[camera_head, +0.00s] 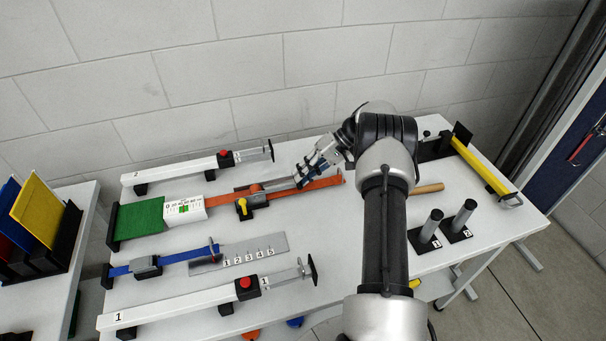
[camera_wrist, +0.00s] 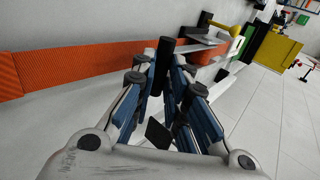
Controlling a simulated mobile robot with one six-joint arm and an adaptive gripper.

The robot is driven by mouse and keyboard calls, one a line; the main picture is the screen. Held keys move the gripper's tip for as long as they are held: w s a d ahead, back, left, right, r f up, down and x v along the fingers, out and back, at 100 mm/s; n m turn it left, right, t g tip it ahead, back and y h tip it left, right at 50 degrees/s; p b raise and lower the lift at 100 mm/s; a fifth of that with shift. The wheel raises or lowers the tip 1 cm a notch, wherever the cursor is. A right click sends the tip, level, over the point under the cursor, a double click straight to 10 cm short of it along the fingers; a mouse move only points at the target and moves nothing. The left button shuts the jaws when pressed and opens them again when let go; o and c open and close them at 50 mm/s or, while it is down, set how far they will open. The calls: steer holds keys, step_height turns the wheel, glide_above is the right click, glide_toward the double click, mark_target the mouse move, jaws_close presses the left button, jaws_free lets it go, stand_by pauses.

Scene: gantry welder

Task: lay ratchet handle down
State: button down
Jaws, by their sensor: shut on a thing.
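The orange strap (camera_head: 318,184) lies across the middle of the table, with a ratchet (camera_head: 256,201) set in it. My gripper (camera_head: 300,180) is above the strap, to the right of the ratchet. A grey ratchet handle (camera_head: 277,184) runs from the ratchet toward my fingertips. In the wrist view, my gripper (camera_wrist: 170,75) is shut on the handle's black grip (camera_wrist: 161,64), which stands upright between the fingers. The orange strap (camera_wrist: 90,65) passes behind it. The fingers hide part of the handle, so I cannot tell its exact angle.
A yellow knob (camera_head: 242,207) stands beside the ratchet. A green mat (camera_head: 141,219) and white box (camera_head: 184,208) lie left. White clamp bars lie behind (camera_head: 190,170) and in front (camera_head: 190,306). A blue strap (camera_head: 175,258) lies nearer. Two grey posts (camera_head: 431,226) stand right.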

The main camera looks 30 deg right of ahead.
steer(key=shift+s+f+b, duration=0.15)
steer(key=shift+s+f, duration=0.05)
steer(key=shift+f, duration=0.35)
steer(key=shift+s+f+b, duration=0.15)
steer(key=shift+f, duration=0.4)
steer(key=c, duration=1.6)
jaws_free()
steer(key=shift+w+d+f, duration=0.1)
steer(key=shift+o, duration=0.2)
steer(key=v, duration=1.2)
steer(key=shift+w+r, duration=0.15)
steer(key=shift+r, duration=0.25)
